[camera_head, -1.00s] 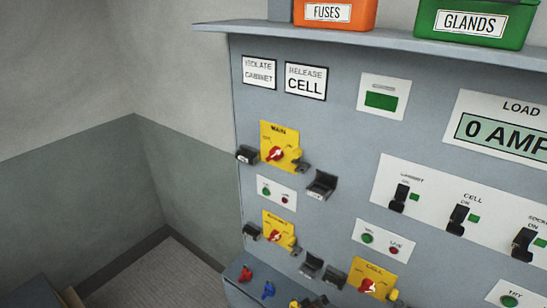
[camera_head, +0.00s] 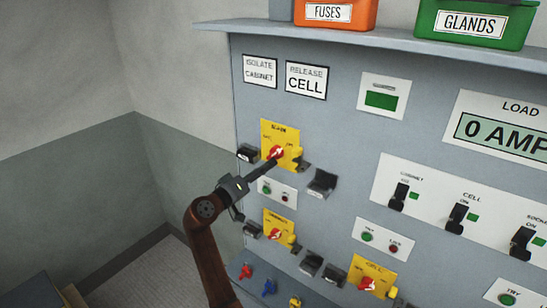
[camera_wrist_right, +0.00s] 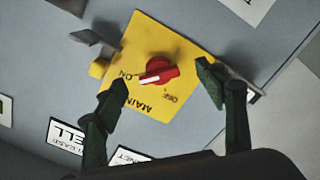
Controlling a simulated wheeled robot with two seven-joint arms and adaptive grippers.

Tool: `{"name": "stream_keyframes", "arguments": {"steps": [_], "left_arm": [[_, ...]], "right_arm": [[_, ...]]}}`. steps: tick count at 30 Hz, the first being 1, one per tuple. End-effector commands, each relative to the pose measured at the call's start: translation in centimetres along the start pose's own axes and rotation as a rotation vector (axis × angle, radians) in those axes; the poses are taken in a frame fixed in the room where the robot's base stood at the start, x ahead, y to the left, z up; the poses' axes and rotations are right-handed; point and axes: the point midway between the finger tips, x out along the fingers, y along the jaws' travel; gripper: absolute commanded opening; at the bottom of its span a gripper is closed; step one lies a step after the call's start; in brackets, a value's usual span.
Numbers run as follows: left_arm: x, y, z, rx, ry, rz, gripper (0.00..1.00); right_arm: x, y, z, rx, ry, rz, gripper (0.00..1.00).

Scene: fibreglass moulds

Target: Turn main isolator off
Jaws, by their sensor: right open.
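The main isolator is a red rotary knob (camera_head: 276,153) on a yellow plate (camera_head: 268,132) marked MAIN, at the panel's left side. In the right wrist view the knob (camera_wrist_right: 160,69) has its white pointer toward the ON label. The OFF label (camera_wrist_right: 168,98) is on the same plate (camera_wrist_right: 150,30). My right gripper (camera_head: 268,164) is at the knob in the head view. In the right wrist view it (camera_wrist_right: 162,80) is open, with one finger on each side of the knob. I cannot tell if the fingers touch it. My left gripper is not in view.
Black hasp-like parts (camera_head: 247,153) flank the plate. Below are a small button plate (camera_head: 268,189), a second yellow isolator (camera_head: 274,218) and a CELL isolator (camera_head: 378,270). A shelf (camera_head: 350,36) with orange and green bins juts out above.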

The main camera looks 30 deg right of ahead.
Motion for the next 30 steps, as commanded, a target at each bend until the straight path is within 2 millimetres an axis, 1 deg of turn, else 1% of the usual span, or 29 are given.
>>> {"name": "stream_keyframes", "arguments": {"steps": [1,2,5,12,18,22,29,30], "left_arm": [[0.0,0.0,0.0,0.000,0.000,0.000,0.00],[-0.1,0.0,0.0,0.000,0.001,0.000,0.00],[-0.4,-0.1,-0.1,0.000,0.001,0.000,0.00],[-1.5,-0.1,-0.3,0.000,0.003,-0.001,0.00],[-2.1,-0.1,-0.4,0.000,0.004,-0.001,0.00],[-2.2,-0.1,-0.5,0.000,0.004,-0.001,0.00],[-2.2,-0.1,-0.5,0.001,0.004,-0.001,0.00],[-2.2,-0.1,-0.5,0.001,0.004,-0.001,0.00]], "right_arm": [[-0.2,0.2,-0.7,-0.001,0.007,0.006,0.64],[-0.2,0.3,-1.0,-0.002,0.010,0.009,0.64],[0.6,0.6,-1.3,-0.004,0.012,0.016,0.64],[4.3,0.8,-1.4,-0.003,0.013,0.015,0.64],[6.7,0.7,-1.4,-0.004,0.012,0.015,0.64],[7.2,0.6,-1.3,-0.003,0.012,0.013,0.64],[7.3,0.6,-1.2,-0.002,0.013,0.013,0.64],[7.3,0.6,-1.2,-0.002,0.013,0.013,0.63]]}}
